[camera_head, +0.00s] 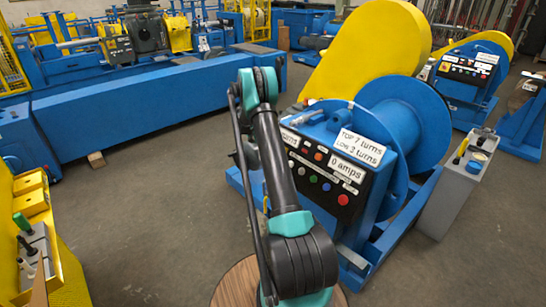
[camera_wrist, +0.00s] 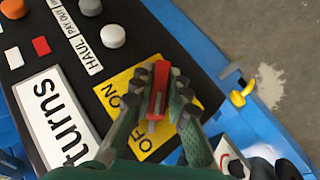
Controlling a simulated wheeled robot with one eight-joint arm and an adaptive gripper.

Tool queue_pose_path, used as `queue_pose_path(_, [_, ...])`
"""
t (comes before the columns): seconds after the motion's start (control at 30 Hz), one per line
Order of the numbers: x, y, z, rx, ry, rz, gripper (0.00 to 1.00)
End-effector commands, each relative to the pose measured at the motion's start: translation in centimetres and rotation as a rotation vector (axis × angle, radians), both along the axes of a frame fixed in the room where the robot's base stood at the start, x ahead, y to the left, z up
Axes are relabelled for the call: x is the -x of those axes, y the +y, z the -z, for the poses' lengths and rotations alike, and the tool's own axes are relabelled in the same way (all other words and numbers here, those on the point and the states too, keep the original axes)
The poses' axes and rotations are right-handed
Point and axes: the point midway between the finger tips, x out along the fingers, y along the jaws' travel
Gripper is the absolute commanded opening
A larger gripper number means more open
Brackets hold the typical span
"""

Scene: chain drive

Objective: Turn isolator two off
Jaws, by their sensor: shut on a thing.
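In the wrist view, a red isolator handle (camera_wrist: 157,98) stands on a yellow plate (camera_wrist: 113,92) marked ON and OF, the rest of that word being covered. My gripper (camera_wrist: 159,76) is closed around the handle, with one finger on each side. The handle lies lengthwise between the fingers; which mark it points at I cannot tell. In the head view, my arm reaches to the black control panel (camera_head: 318,182) of a blue winch (camera_head: 395,115). There my gripper and the handle are hidden behind the arm. No isolator number is readable.
Beside the plate are a white button (camera_wrist: 112,36), an orange button (camera_wrist: 58,5) and a white "turns" label (camera_wrist: 57,118). A yellow hook-like part (camera_wrist: 241,93) sits on the blue frame to the right. A grey box (camera_head: 455,190) stands right of the winch.

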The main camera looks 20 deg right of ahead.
Motion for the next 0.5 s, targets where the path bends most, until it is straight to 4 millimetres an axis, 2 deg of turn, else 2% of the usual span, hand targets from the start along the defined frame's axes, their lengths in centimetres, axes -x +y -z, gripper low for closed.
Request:
queue_pose_path(0.43, [0.0,-0.07,0.03,0.002,0.006,-0.003,0.0])
queue_pose_path(0.47, [0.0,-0.09,0.03,0.003,0.006,-0.004,0.19])
queue_pose_path(0.5, [0.0,-0.07,0.03,0.003,0.006,-0.004,0.24])
